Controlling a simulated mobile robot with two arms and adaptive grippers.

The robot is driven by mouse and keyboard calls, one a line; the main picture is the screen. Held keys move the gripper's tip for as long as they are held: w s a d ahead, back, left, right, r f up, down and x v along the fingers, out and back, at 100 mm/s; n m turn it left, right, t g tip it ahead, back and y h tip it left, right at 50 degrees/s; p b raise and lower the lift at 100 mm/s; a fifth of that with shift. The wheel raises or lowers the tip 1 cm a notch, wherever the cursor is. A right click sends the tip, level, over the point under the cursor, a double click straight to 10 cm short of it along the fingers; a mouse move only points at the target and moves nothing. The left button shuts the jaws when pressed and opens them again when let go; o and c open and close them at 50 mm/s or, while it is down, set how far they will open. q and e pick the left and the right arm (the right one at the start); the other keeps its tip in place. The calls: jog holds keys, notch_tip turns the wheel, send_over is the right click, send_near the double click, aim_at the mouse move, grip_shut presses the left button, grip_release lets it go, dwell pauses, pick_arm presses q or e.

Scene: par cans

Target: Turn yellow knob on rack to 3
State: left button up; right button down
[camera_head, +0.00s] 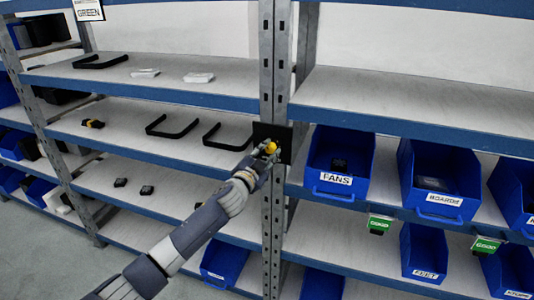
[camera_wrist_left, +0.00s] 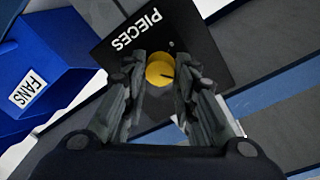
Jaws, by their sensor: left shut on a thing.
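The yellow knob (camera_head: 270,147) sits on a black panel (camera_head: 284,135) fixed to the rack's upright post. The black panel (camera_wrist_left: 115,38) there reads "PIECES", upside down; other markings are hidden, so I cannot read the knob's setting. My left gripper (camera_head: 266,150) reaches the knob from the lower left. In the wrist view my left gripper (camera_wrist_left: 162,80) is shut on the knob, one finger on each side. My right gripper is not in view.
Blue bins stand on the right shelves, including the "FANS" bin (camera_head: 338,165) close beside the panel and another bin (camera_head: 438,180). Black handle-shaped parts (camera_head: 172,127) lie on the left shelf. The upright post (camera_head: 272,220) runs beside my arm.

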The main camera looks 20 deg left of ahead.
pick_arm(q)
jog(key=shift+m, duration=0.3)
jog(key=m+p, duration=0.1)
jog(key=m, duration=0.1)
jog(key=shift+m, duration=0.3)
jog(key=m+p, duration=0.1)
jog(key=m, duration=0.2)
jog(key=shift+m+g+p, duration=0.3)
jog(key=shift+m+p, duration=0.05)
jog(key=shift+m, duration=0.45)
jog(key=o, duration=1.1)
jog(key=shift+d, duration=0.1)
